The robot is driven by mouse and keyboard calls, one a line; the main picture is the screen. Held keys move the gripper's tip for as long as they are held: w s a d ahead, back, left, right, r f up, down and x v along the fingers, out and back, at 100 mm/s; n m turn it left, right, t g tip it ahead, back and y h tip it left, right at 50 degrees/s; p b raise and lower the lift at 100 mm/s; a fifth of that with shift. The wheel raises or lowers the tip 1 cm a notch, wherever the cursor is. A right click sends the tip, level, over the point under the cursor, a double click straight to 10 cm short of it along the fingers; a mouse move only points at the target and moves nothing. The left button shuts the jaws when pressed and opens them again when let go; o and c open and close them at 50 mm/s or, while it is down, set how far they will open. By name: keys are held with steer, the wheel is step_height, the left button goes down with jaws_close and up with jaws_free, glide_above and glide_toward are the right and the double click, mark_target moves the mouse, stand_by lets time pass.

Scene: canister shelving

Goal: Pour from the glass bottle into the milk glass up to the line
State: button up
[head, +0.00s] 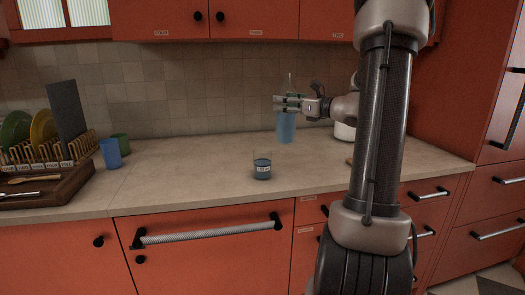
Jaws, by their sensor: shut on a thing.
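The glass bottle (286,127) is clear, with a thin neck and light blue liquid in its lower part. It stands upright over the back half of the counter; I cannot tell whether its base touches the counter. My gripper (287,103) reaches in from the right and is shut on the bottle around its upper body. The milk glass (262,169) stands upright on the counter, in front of and to the left of the bottle. The fill line is too small to make out.
A white pot (344,131) is behind my arm at the right. The counter (190,175) between cups and milk glass is clear.

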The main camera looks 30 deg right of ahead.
steer(key=s+d+r, duration=0.1)
steer(key=d+r, duration=0.3)
steer(key=shift+s+d, duration=0.25)
steer(key=shift+s, duration=0.1)
steer(key=shift+a, duration=0.1)
stand_by(0.4)
